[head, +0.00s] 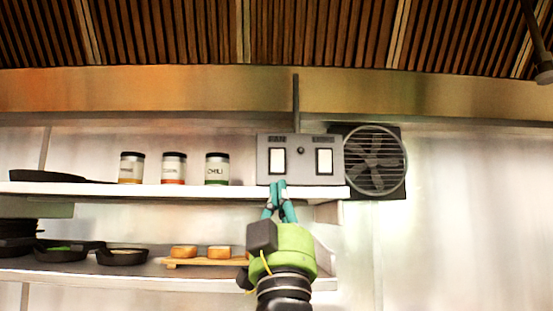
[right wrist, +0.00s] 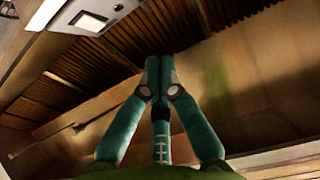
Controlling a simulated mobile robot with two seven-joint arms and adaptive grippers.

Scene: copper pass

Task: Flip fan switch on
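A grey switch box (head: 301,178) with two white rocker switches is mounted above the upper shelf. A round fan (head: 375,160) is on the wall just right of the box. My right gripper (head: 277,184) is just below the left switch, its teal fingertips together and empty; whether it touches the box I cannot tell. In the right wrist view its fingertips (right wrist: 158,60) meet, and the switch box (right wrist: 110,8) shows at top left. My left gripper is not in view.
The upper shelf (head: 80,189) holds several labelled jars (head: 174,168) and a dark pan (head: 47,176). A slatted hood hangs above. The wall right of the fan is clear.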

